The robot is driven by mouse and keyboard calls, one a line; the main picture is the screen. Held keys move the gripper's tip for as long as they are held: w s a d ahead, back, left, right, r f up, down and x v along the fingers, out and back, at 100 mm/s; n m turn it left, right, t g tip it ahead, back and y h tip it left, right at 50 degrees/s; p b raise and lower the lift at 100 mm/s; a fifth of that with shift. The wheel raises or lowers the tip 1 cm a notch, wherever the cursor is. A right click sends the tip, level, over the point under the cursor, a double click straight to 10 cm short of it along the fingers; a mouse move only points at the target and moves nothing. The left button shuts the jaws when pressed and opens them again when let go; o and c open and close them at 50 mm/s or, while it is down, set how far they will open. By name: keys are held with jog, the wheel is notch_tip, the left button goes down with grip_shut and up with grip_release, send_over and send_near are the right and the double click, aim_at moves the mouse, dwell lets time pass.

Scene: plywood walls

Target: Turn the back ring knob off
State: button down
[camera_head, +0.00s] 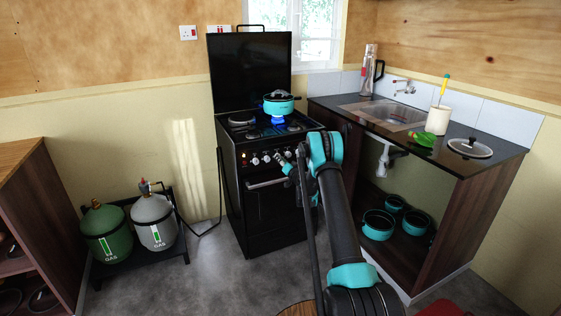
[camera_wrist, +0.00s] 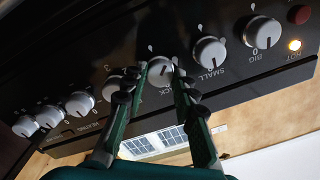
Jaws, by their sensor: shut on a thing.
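The black stove (camera_head: 232,180) stands against the back wall with a row of pale knobs along its front. A teal pot (camera_head: 279,104) sits on a back burner, with a blue flame (camera_head: 278,118) under it. In the wrist view, the back ring knob (camera_wrist: 159,66) is between my fingertips, its label partly covered so that only "CK" reads. My gripper (camera_wrist: 160,74) is shut on this knob, one finger on each side. The knob's exact angle is hard to read. In the head view, my gripper (camera_head: 284,164) is at the stove front.
The small knob (camera_wrist: 210,52) and big knob (camera_wrist: 262,32) are close on one side; several more knobs (camera_wrist: 80,103) line the other. The oven handle (camera_head: 266,183) lies just below. Gas bottles (camera_head: 153,220) stand left; a sink counter (camera_head: 450,157) is right.

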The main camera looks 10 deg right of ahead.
jog(key=m+h, duration=0.1)
jog(key=m, duration=2.6)
jog(key=shift+s, duration=0.1)
jog(key=shift+m+h, duration=0.3)
jog(key=shift+m, duration=0.1)
jog(key=c, duration=1.2)
grip_release()
jog(key=v, duration=1.2)
jog(key=shift+f, duration=0.1)
